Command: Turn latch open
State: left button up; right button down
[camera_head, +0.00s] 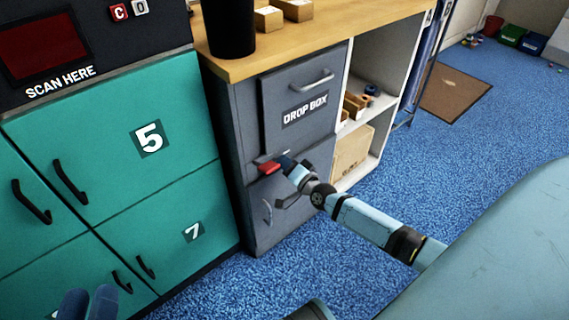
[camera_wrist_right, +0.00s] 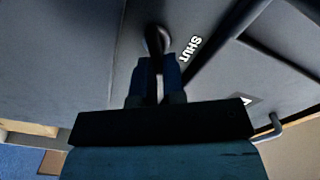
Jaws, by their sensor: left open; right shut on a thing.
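The latch (camera_wrist_right: 157,38) is a dark rounded handle on the grey cabinet front, seen in the right wrist view. A white SHUT label (camera_wrist_right: 190,48) is just right of it. My right gripper (camera_wrist_right: 158,80) is shut on the latch, and its fingers hide the lower part. In the head view my right gripper (camera_head: 285,166) is at the cabinet front, below the DROP BOX door (camera_head: 285,115). A red piece (camera_head: 268,167) shows at its fingertips; I cannot tell if it is part of the latch. My left gripper (camera_head: 88,304) is open and empty at the lower left.
Teal lockers (camera_head: 180,165) with black handles stand left of the grey cabinet. A wooden counter (camera_head: 330,35) above holds a black bin (camera_head: 230,28) and small boxes. An open shelf (camera_head: 385,75) is to the right. The blue floor (camera_head: 460,140) beyond is largely clear.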

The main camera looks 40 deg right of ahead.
pick_arm(q)
jog(key=shift+f+g+b, duration=0.6)
jog(key=shift+f+b, duration=0.3)
jog(key=shift+f, duration=0.65)
pick_arm(e)
jog(key=shift+d+f+m, duration=0.1)
jog(key=shift+f+m, duration=0.1)
jog(key=shift+m, duration=0.85)
jog(key=shift+f+m, duration=0.15)
jog(key=shift+m, duration=0.95)
jog(key=shift+d+f+m, duration=0.1)
jog(key=shift+f+m, duration=0.1)
jog(key=shift+m, duration=0.85)
pick_arm(q)
jog(key=shift+d+r, duration=0.1)
pick_arm(e)
jog(key=c, duration=1.2)
grip_release()
pick_arm(q)
jog(key=shift+t, duration=0.9)
jog(key=r+p, duration=0.1)
jog(key=r, duration=0.1)
jog(key=r+p, duration=0.2)
jog(key=shift+s+a+r, duration=0.1)
jog(key=shift+a+r, duration=0.1)
jog(key=shift+r, duration=0.1)
pick_arm(e)
jog(key=s+d, duration=0.1)
jog(key=s, duration=1.2)
jog(key=shift+s, duration=0.4)
